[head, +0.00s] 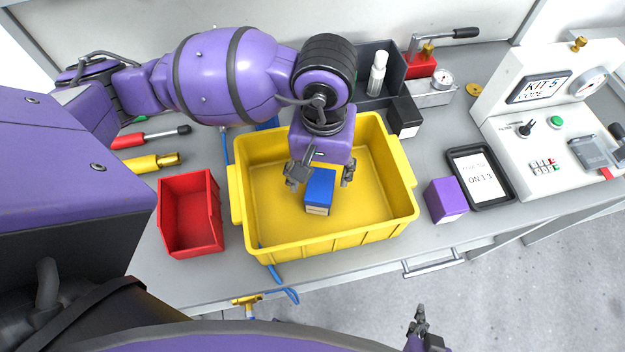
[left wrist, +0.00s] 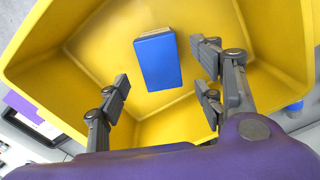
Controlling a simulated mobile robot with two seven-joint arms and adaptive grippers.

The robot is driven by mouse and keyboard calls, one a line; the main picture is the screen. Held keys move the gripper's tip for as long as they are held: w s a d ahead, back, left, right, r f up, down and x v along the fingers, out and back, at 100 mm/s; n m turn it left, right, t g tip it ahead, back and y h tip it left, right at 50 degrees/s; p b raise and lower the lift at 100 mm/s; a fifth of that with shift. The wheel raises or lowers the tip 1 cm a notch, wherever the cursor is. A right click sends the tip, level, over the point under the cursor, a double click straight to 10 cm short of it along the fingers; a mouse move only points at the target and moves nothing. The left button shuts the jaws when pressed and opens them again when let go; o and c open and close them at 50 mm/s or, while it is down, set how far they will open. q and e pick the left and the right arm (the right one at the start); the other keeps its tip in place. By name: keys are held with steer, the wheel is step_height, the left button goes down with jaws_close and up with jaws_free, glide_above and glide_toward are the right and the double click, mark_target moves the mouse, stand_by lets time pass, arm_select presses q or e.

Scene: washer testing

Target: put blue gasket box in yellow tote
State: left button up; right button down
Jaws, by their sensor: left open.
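The blue gasket box (head: 319,188) is inside the yellow tote (head: 393,222), near the middle of its floor. It has a blue top and a pale, labelled side. My left gripper (head: 320,176) is above the tote with its fingers spread on either side of the box. In the left wrist view the blue box (left wrist: 157,62) lies just beyond the open fingers, with gaps to them, and the tote's walls (left wrist: 50,90) surround it. Part of my right gripper (head: 424,332) shows at the bottom edge, away from the bench; its jaw state is unclear.
A red bin (head: 190,249) stands left of the tote. A black box (head: 404,117) and a dark grey bin (head: 386,58) are behind. The test panel (head: 550,110) stands at far right.

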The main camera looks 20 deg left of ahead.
mark_target(321, 184)
arm_select(q)
steer(key=shift+r, duration=1.85)
